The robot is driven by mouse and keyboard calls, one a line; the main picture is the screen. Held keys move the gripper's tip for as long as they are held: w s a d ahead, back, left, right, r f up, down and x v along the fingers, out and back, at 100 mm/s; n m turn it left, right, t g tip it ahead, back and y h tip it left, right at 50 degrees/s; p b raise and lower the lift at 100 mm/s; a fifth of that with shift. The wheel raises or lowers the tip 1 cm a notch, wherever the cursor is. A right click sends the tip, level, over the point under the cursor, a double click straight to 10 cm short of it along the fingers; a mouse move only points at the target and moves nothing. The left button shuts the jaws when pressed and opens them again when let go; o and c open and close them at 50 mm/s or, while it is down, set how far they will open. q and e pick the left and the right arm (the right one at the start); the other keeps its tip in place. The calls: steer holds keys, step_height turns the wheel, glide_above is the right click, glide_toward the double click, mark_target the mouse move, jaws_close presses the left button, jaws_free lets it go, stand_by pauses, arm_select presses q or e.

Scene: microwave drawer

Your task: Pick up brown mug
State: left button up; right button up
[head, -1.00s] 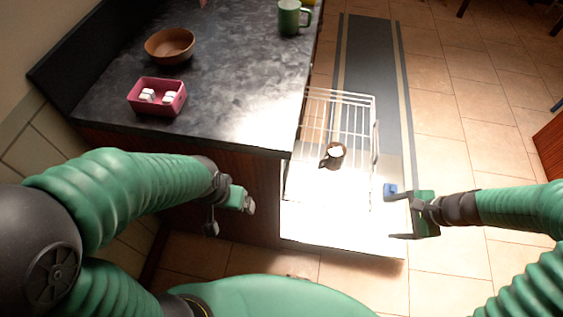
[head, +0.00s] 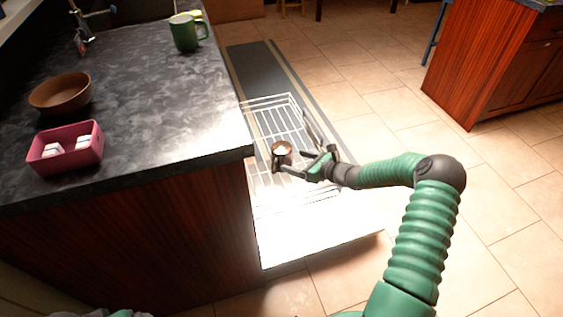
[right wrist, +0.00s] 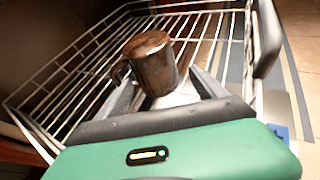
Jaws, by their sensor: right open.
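The brown mug (head: 281,153) sits in a white wire rack (head: 262,101) that is pulled out beside the counter. In the right wrist view the mug (right wrist: 152,62) has a worn brown surface and its handle points left. My right gripper (head: 289,162) is open at the mug, low over the rack. In the right wrist view its two fingers (right wrist: 162,86) lie to either side of the mug's lower part. I cannot tell whether they touch it. My left gripper does not show.
The dark counter (head: 150,90) holds a brown bowl (head: 60,93), a pink box (head: 67,148) with white pieces and a green mug (head: 184,33). Its corner is close to the rack. Tiled floor (head: 480,200) is open at the right.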

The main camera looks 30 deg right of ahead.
mark_target(282, 147)
steer(key=shift+w+a, duration=0.85)
steer(key=shift+a, duration=0.3)
steer(key=x, duration=0.1)
steer(key=b+x, duration=0.1)
steer(key=x, duration=0.1)
steer(key=d+b+x, duration=0.1)
steer(key=shift+w+a+f, duration=0.1)
steer(key=shift+w+f, duration=0.1)
steer(key=shift+f, duration=0.15)
steer(key=shift+w+f, duration=0.2)
steer(key=shift+w, duration=0.05)
steer(key=shift+d, duration=0.25)
steer(key=shift+a+r, duration=0.1)
steer(key=shift+r, duration=0.1)
steer(key=shift+a+r, duration=0.15)
steer(key=shift+a, duration=0.15)
steer(key=c, duration=0.4)
steer(key=shift+c, duration=1.3)
steer(key=shift+d, duration=0.15)
steer(key=c, duration=1)
step_height(282, 147, up, 10)
steer(key=p, duration=0.4)
arm_select(q)
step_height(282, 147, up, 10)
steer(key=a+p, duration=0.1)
steer(key=p, duration=0.7)
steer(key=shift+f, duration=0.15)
arm_select(e)
step_height(282, 147, up, 10)
steer(key=shift+f, duration=0.1)
